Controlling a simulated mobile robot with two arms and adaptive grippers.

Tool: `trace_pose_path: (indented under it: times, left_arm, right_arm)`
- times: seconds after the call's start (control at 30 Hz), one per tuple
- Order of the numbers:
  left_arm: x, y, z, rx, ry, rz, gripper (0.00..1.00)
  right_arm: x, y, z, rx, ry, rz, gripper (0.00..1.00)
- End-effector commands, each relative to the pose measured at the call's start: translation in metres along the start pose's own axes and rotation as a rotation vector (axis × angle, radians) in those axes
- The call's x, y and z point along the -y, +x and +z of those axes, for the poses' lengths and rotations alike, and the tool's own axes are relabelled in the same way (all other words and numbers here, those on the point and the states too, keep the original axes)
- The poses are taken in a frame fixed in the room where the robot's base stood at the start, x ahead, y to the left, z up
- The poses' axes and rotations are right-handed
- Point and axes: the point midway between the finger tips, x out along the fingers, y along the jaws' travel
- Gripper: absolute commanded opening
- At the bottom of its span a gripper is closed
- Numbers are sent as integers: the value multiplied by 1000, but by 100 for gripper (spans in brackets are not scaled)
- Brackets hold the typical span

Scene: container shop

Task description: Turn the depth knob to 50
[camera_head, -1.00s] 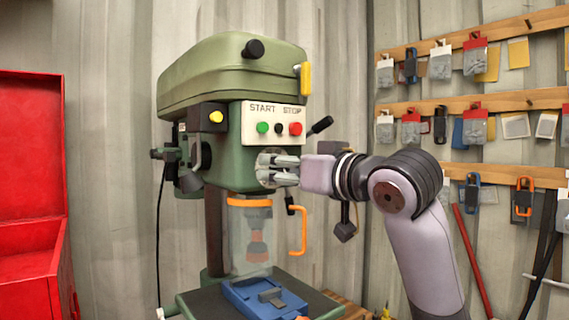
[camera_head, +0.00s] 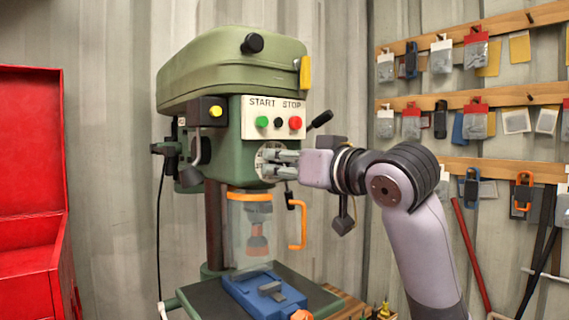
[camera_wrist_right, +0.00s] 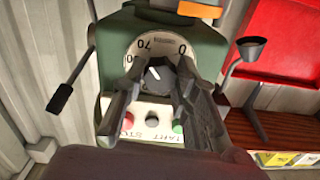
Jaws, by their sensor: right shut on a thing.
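A green drill press (camera_head: 225,85) stands in the middle of the head view. Its white round depth dial (camera_head: 268,163) is on the front, below the START/STOP panel (camera_head: 275,120). My right gripper (camera_head: 275,163) reaches in from the right and meets the dial. In the right wrist view, the dark depth knob (camera_wrist_right: 157,78) sits between the two fingers of my right gripper (camera_wrist_right: 158,88), which are shut on it. A white pointer line shows on the knob. Some dial numbers (camera_wrist_right: 147,46) show beyond it; the fingers hide others. My left gripper is not in view.
A clear guard with an orange rim (camera_head: 249,196) hangs under the head, above a blue vise (camera_head: 265,292). A black-tipped lever (camera_head: 320,119) sticks out beside the dial. A red cabinet (camera_head: 32,180) stands left; tool racks (camera_head: 470,99) line the right wall.

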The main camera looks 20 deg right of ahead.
Motion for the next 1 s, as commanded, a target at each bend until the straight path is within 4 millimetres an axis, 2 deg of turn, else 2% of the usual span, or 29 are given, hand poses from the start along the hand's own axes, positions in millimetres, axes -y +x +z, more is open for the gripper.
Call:
trace_pose_path:
  times: [0.27, 0.47, 1.0]
  left_arm:
    - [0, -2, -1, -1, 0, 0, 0]
    - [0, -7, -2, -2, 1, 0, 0]
    - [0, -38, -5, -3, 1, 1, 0]
  right_arm:
    - [0, 0, -1, 0, -18, 0, 0]
    - [0, 0, -2, 0, -95, 2, 0]
    - [0, 0, -3, 2, -567, 2, 0]
